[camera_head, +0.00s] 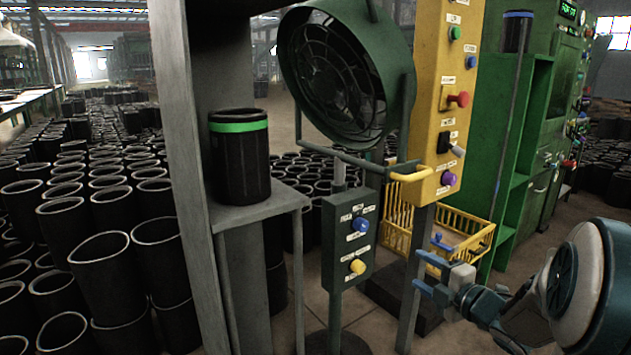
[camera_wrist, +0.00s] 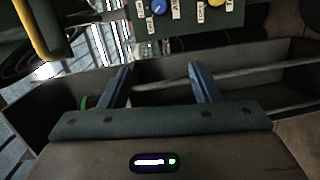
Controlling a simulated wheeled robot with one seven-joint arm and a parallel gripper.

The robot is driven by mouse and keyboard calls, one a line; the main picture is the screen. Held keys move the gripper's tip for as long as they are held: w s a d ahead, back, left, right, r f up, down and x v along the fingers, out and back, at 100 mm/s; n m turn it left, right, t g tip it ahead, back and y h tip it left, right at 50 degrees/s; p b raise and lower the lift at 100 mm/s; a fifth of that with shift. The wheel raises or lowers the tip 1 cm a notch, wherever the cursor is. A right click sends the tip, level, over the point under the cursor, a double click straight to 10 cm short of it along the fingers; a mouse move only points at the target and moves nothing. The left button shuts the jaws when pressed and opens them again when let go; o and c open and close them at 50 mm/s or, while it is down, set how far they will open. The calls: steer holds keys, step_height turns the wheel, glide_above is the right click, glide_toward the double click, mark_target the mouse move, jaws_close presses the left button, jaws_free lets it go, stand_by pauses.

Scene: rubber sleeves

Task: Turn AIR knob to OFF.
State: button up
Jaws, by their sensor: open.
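A dark green control box (camera_head: 348,235) on a post carries a blue knob (camera_head: 360,224) and a yellow knob (camera_head: 357,267), each with small white labels. The labels are too small to read, so I cannot tell which knob is AIR. My gripper (camera_head: 417,270) is right of the box, open and empty, its blue fingers pointing left. In the wrist view my gripper (camera_wrist: 159,68) shows two spread fingers with nothing between them. The blue knob (camera_wrist: 158,6) and yellow knob (camera_wrist: 216,2) are at that view's top edge, apart from the fingers.
A yellow control panel (camera_head: 442,100) with several buttons and switches stands behind the box, with a yellow basket (camera_head: 465,238) near it. A round fan (camera_head: 333,75) is above the box. A shelf with a green-banded black sleeve (camera_head: 240,155) stands left. Many sleeves fill the left floor.

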steer(key=s+d+r+m+g+h+p, duration=0.1)
steer(key=s+r+m+g+h+p, duration=0.1)
steer(key=r+m+h+p, duration=0.45)
steer(key=s+r+m+g+h+p, duration=0.25)
steer(key=r+m+p, duration=0.45)
steer(key=r+p, duration=0.4)
steer(key=s+a+r+m+g+p, duration=0.4)
steer(key=s+p, duration=0.3)
steer(key=s, duration=0.3)
steer(key=s+a+r+m+g+y+p, duration=0.1)
steer(key=s+a+r+m+g+p, duration=0.2)
steer(key=s, duration=0.8)
steer(key=shift+s+a+r+m+g+p, duration=0.35)
steer(key=shift+a+r+m+p, duration=1)
steer(key=shift+r+p, duration=1.1)
steer(key=shift+f, duration=0.3)
